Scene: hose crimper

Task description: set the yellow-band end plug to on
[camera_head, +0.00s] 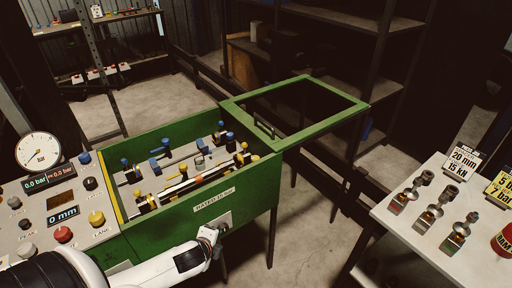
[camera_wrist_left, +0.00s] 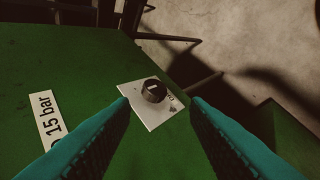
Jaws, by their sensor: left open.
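My left gripper (camera_head: 212,234) is at the front wall of the green box, beside a pale plate (camera_head: 225,222). In the left wrist view its two teal fingers are apart and empty (camera_wrist_left: 159,100). Beyond and between the fingertips is a black round knob (camera_wrist_left: 153,90) with a light mark on top, on the square plate (camera_wrist_left: 134,92). The fingers do not visibly touch the knob. Inside the box are several fittings with yellow parts, one near the right end (camera_head: 244,147). I cannot tell which part is the yellow-band end plug. My right gripper is not in view.
The green box (camera_head: 262,190) has its framed lid (camera_head: 350,97) swung open to the right. A control panel with a gauge (camera_head: 38,152) and buttons stands left. A white table (camera_head: 400,225) with metal fittings and signs is at right. Floor between is clear.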

